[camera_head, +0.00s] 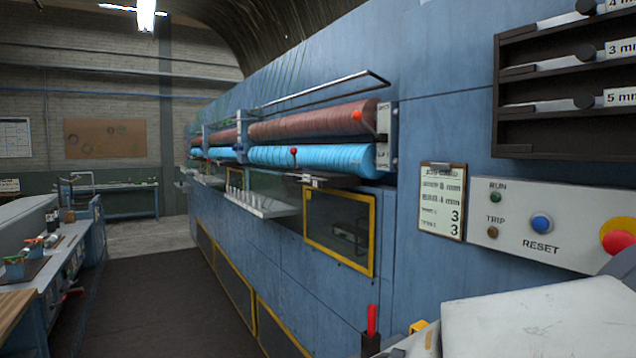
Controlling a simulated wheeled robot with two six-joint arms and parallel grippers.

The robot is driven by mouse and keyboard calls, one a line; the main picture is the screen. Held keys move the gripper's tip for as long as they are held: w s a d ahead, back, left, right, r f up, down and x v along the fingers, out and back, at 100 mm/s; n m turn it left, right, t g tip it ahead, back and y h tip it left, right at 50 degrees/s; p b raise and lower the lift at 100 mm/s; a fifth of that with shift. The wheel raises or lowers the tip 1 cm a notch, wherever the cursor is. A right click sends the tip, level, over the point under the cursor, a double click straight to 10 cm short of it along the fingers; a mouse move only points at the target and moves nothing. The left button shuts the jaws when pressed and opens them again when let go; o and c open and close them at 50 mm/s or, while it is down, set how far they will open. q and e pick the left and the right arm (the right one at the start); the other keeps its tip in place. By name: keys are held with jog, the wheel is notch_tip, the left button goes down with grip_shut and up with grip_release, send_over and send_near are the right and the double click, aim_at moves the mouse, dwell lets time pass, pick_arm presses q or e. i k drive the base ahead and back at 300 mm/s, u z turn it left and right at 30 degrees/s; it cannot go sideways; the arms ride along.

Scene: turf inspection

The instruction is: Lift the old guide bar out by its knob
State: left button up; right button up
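A long blue machine (420,80) runs away from me along the right side. It carries a brown roller (310,121) above a light blue roller (320,158). A small red knob (293,151) stands in front of the light blue roller, and an orange-red knob (357,115) sits near the right end of the brown one. I cannot tell which knob belongs to the old guide bar. A dark rack (512,124) at the upper right holds pale bars with black knobs (584,101), labelled 3, 4 and 5 mm. Neither of my grippers is in view.
A control panel (515,222) with a blue reset button (541,224) and a red stop button (616,239) is at right, beside a job card (441,202). A red handle (371,320) stands low in front. A cluttered bench (60,262) is at left; the dark floor mat (150,310) between is clear.

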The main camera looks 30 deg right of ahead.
aim_at(299, 178)
jog(key=u, duration=0.05)
jog(key=k, duration=0.1)
jog(key=z, duration=1)
